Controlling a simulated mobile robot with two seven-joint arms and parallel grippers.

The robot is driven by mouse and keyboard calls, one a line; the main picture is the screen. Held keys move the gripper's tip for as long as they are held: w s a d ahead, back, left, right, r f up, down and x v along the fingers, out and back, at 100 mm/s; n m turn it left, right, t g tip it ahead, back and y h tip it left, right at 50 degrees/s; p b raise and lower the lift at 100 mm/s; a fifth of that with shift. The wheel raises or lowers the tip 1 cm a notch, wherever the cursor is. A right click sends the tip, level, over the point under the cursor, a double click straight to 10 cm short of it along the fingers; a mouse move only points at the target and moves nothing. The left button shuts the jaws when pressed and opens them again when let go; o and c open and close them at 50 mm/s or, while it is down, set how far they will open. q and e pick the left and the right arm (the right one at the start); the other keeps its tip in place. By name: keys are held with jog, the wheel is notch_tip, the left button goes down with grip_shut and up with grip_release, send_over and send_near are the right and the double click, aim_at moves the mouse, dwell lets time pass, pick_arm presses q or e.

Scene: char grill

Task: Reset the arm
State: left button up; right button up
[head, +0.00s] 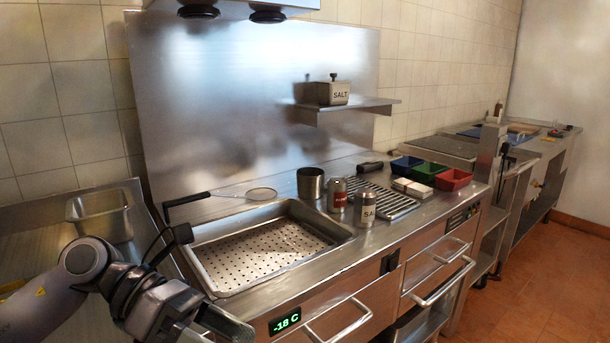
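My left arm comes in from the lower left. Its gripper (228,326) is at the bottom edge of the head view, in front of the counter and to the left of the green temperature display. The gripper is partly cut off by the frame, so I cannot tell whether its fingers are open or shut. No object shows in it. My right arm and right gripper are not in view.
A perforated tray (262,256) is set in the steel counter beside my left arm. Shakers (367,206), a metal cup (310,183) and coloured containers (430,172) stand farther right. Drawer handles (340,322) stick out in front. Floor (540,280) is clear at right.

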pick_arm(q)
jog(key=d+r+n+t+h, duration=0.2)
jog(key=d+n+h, duration=0.2)
jog(key=n+h, duration=0.3)
jog(key=w+a+f+n+t+y+p, duration=0.1)
jog(key=w+a+f+n+t+y, duration=0.4)
jog(key=n+t, duration=0.6)
jog(key=a+f+n+t+y, duration=0.3)
jog(key=f+n+t, duration=0.35)
jog(key=n, duration=0.95)
jog(key=s+a+f+n+g+y, duration=0.3)
jog(key=s+f+n+y, duration=0.2)
jog(key=f, duration=0.6)
jog(key=s+a+f+n+g+y, duration=0.3)
jog(key=s+f+n, duration=0.5)
jog(key=f, duration=0.3)
jog(key=shift+s+a+f+y+p, duration=0.4)
jog(key=shift+s+a+y, duration=0.2)
jog(key=shift+s+y, duration=0.25)
